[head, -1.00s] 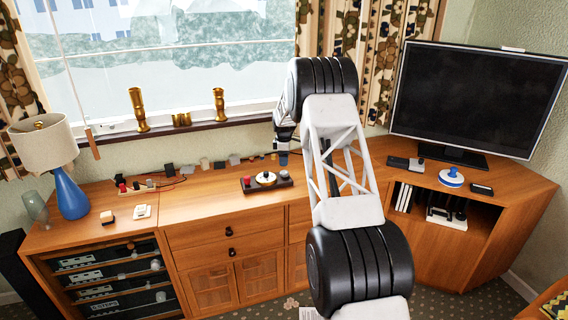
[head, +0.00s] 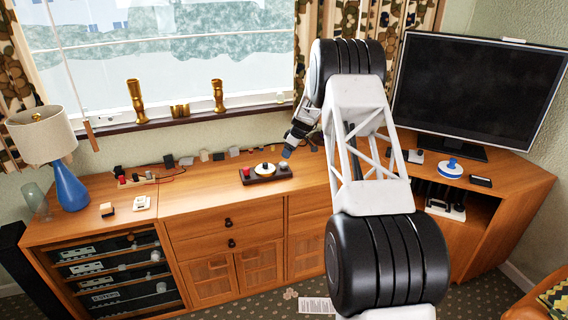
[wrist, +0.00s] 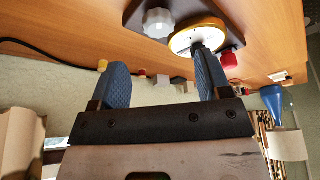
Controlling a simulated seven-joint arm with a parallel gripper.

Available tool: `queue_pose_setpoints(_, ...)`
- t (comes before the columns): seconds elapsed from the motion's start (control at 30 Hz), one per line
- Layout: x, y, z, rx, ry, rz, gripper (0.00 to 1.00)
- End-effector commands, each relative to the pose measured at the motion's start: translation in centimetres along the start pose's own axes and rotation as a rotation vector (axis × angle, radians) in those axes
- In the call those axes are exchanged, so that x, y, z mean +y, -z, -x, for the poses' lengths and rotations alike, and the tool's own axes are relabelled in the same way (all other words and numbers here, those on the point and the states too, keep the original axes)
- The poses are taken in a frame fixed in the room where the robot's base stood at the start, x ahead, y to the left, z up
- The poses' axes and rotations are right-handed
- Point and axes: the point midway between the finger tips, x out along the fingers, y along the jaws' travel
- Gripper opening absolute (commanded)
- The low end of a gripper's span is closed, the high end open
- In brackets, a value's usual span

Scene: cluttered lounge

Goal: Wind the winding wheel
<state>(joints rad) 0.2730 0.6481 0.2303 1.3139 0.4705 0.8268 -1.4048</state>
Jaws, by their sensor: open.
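The winding wheel (head: 265,170) is a white disc with a gold rim on a dark base (head: 252,180) on the wooden cabinet top. A red knob (head: 246,171) and a pale grey knob (head: 283,167) flank it. In the wrist view the wheel (wrist: 195,36) is at the top, with the grey knob (wrist: 158,22) left and the red knob (wrist: 228,60) right. My gripper (head: 288,152) is open and empty, above and just right of the base. In the wrist view the right blue finger of my gripper (wrist: 160,62) overlaps the wheel's near edge; contact cannot be told.
Small blocks and cables (head: 205,155) line the back of the cabinet top. A blue lamp (head: 71,190) stands at the left. A television (head: 475,95) and a blue-and-white round object (head: 451,168) are at the right. The cabinet front edge is clear.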

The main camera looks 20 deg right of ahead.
Motion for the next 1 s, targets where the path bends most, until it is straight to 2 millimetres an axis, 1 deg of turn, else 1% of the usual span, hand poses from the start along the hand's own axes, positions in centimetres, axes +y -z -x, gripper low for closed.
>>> queue_pose_setpoints(0.37,0.1,-0.1,0.1,0.01,-0.004,-0.012,0.71)
queue_pose_setpoints(0.57,0.1,-0.1,-0.4,0.01,-0.003,-0.012,0.71)
queue_pose_setpoints(0.77,0.1,-0.1,-2.0,0.009,-0.002,-0.012,0.71)
queue_pose_setpoints(1.0,0.1,-0.1,-4.8,0.008,-0.002,-0.011,0.71)
